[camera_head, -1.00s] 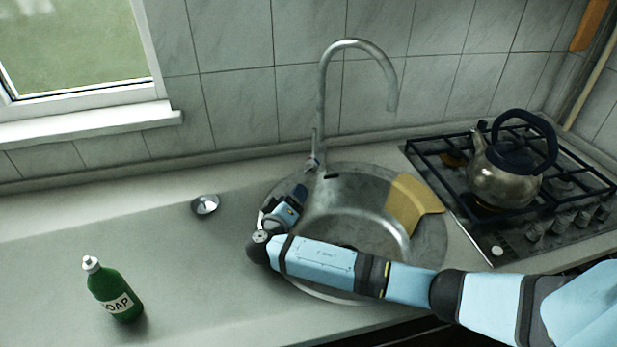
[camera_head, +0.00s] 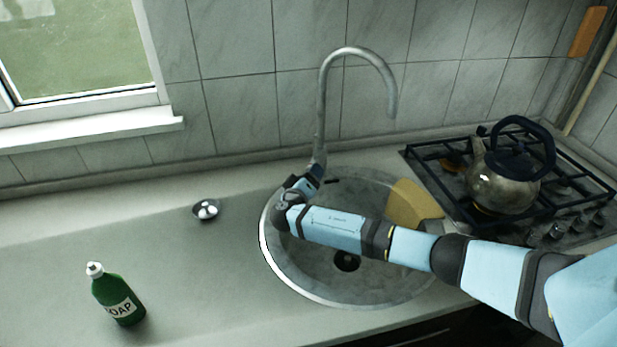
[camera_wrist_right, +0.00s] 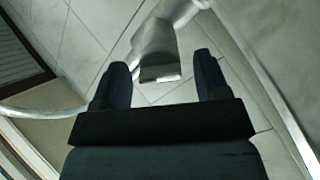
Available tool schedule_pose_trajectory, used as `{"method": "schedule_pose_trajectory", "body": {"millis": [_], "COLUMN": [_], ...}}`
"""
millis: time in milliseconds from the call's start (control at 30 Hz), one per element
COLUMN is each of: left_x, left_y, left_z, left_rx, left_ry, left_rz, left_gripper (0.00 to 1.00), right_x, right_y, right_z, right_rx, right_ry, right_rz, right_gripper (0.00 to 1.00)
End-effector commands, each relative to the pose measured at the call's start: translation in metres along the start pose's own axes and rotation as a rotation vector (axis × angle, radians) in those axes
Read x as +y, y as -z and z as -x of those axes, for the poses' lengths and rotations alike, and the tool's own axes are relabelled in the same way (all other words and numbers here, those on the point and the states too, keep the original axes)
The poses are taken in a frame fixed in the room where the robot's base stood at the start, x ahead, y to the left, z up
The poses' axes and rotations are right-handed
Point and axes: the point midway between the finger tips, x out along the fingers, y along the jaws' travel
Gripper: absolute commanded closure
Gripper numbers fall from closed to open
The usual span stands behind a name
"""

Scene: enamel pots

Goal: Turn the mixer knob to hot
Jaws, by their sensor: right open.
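The metal mixer tap (camera_head: 322,110) stands behind the round sink, with its tall spout curving to the right. My right gripper (camera_head: 317,171) is at the base of the tap and hides much of the base in the head view. In the right wrist view, the open fingers (camera_wrist_right: 162,68) are on either side of a pale metal part of the tap (camera_wrist_right: 158,62), with visible space at both sides. I cannot clearly make out the mixer knob or its hot mark. My left gripper is not in view.
My right arm crosses over the round sink (camera_head: 290,285). A yellow cloth (camera_head: 412,202) hangs on its right rim. A kettle (camera_head: 503,185) stands on the gas stove (camera_head: 452,205). A small metal dish (camera_head: 206,210) and green soap bottle (camera_head: 117,296) are on the left counter.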

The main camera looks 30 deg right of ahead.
Motion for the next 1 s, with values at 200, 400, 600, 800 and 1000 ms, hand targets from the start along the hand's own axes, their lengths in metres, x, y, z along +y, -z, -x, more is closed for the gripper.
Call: {"method": "schedule_pose_trajectory", "body": {"millis": [200,400,600,800,1000], "left_x": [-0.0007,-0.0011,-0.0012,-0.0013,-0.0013], "left_y": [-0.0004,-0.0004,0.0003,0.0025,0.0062], "left_z": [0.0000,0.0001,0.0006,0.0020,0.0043], "left_rx": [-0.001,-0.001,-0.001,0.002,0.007], "left_ry": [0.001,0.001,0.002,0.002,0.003], "left_rz": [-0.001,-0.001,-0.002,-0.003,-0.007], "left_gripper": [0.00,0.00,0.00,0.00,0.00], "right_x": [0.0000,0.0000,0.0002,0.0004,0.0009], "right_y": [0.0001,0.0001,0.0001,0.0009,0.0009], "right_z": [0.0003,0.0005,0.0005,0.0008,0.0009], "right_rx": [0.000,0.000,-0.001,-0.001,0.000], "right_ry": [0.000,0.000,0.000,0.001,0.001], "right_rz": [0.000,0.002,0.038,0.145,0.316], "right_gripper": [0.69,0.81,0.81,0.81,0.81]}}
